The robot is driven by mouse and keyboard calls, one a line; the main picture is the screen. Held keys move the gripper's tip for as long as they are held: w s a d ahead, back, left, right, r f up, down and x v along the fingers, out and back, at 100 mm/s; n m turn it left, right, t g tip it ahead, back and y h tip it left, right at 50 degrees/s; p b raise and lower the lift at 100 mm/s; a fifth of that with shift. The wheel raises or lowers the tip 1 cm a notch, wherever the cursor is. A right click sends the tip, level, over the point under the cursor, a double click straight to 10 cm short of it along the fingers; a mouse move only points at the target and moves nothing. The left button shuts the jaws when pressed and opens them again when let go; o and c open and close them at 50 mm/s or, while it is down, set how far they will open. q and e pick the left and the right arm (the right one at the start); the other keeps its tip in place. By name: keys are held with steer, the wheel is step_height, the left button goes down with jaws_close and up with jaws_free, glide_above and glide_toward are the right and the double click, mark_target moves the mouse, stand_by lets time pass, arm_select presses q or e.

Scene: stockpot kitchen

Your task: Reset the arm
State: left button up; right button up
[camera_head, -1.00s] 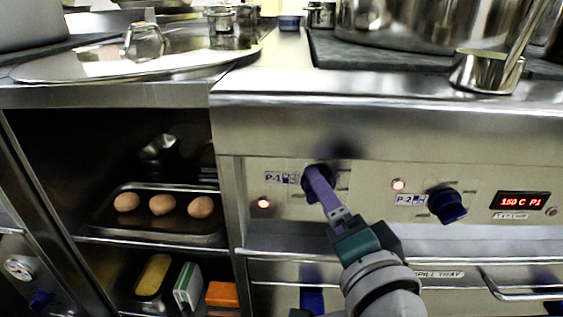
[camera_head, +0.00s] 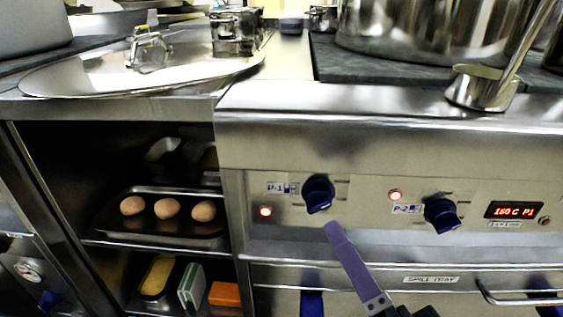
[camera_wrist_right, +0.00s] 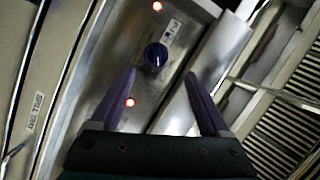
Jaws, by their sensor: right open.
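My right gripper (camera_head: 333,232) is in front of the stove panel, just below and right of the dark blue P-1 knob (camera_head: 318,194). It is open and empty, apart from the knob. In the right wrist view, its two purple fingers (camera_wrist_right: 160,75) stand spread, with the knob (camera_wrist_right: 156,55) beyond and between them. The P-2 knob (camera_head: 442,214) is to the right on the same panel. The red display (camera_head: 514,210) appears to read 160 C P1. My left gripper is not in view.
A large pot (camera_head: 430,28) and a metal ladle (camera_head: 482,88) stand on the stove top. Below the panel is the spill tray front (camera_head: 400,280) with a handle. At left, an open shelf holds a tray (camera_head: 165,238) with three brown eggs (camera_head: 167,208).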

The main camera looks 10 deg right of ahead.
steer(key=s+a+r+n+g+y+p, duration=0.25)
steer(key=r+n+p, duration=0.25)
steer(key=r+p, duration=0.4)
steer(key=s+a+r+n+g+y+p, duration=0.1)
steer(key=a+r+n+g+y+p, duration=0.1)
steer(key=r+n+g+p, duration=0.45)
steer(key=s+d+r+n+g+h+p, duration=0.2)
steer(key=s+d+r+p, duration=0.35)
steer(key=r+p, duration=0.45)
steer(key=s+d+r+n+g+h+p, duration=0.1)
steer(key=s+d+r+g+h+p, duration=0.25)
steer(key=s+r+p, duration=0.5)
step_height(320, 180, up, 36)
steer(key=w+p, duration=0.1)
steer(key=p, duration=3.4)
steer(key=shift+w+d+f+t+y, duration=0.25)
steer(key=shift+w+d+t+y, duration=0.1)
steer(key=shift+t, duration=0.1)
